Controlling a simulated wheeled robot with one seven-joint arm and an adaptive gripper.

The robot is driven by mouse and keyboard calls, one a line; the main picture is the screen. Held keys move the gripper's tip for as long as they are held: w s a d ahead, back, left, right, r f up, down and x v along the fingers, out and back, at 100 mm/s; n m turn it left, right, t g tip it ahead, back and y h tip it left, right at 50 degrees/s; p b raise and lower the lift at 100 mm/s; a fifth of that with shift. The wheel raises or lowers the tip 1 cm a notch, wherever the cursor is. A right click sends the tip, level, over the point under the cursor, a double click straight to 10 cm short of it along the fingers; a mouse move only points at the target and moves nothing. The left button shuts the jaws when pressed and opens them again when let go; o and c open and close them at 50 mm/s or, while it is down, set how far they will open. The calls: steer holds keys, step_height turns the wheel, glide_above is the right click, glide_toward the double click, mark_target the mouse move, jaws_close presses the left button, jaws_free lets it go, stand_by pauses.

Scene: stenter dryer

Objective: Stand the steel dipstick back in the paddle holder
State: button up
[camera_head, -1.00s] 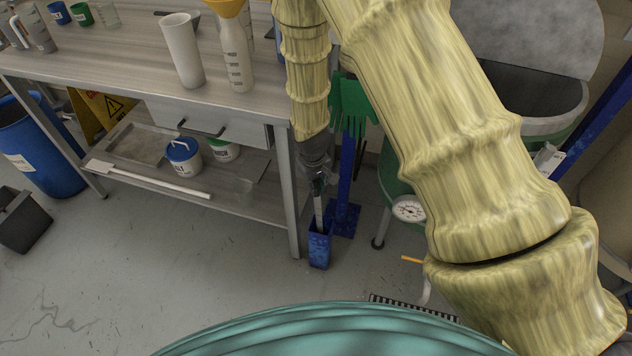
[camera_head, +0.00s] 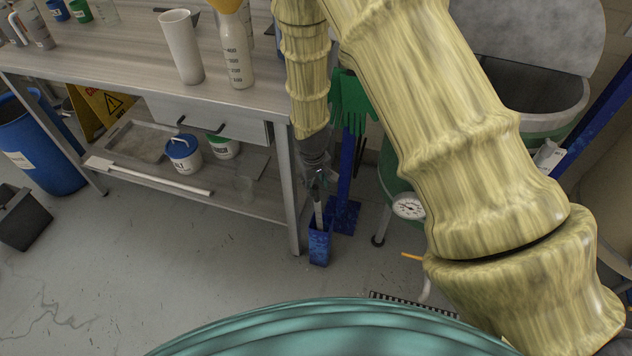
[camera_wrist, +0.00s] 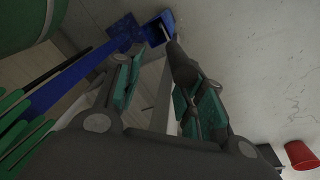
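The steel dipstick (camera_head: 319,213) stands nearly upright with its lower end inside the blue paddle holder (camera_head: 319,247), beside the table leg. My gripper (camera_head: 318,178) is just above the holder, at the dipstick's upper end. In the wrist view my gripper (camera_wrist: 163,88) has its green-padded fingers spread apart. A dark handle-like piece (camera_wrist: 180,64) lies close beside the right finger and points to the holder (camera_wrist: 158,28); I cannot tell whether it touches the finger. The dipstick's lower end is hidden inside the holder.
The steel table (camera_head: 110,60) with bottles and jugs stands left of my arm. A blue post (camera_head: 345,185) with green gloves (camera_head: 352,105) is just behind the holder. A green drum (camera_head: 392,180) with a dial stands to the right. Floor in front of the table is clear.

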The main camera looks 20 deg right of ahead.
steer(key=shift+r, duration=0.1)
step_height(320, 180, up, 8)
steer(key=s, duration=0.1)
steer(key=shift+a+f, duration=0.2)
steer(key=shift+a, duration=0.15)
stand_by(1.1)
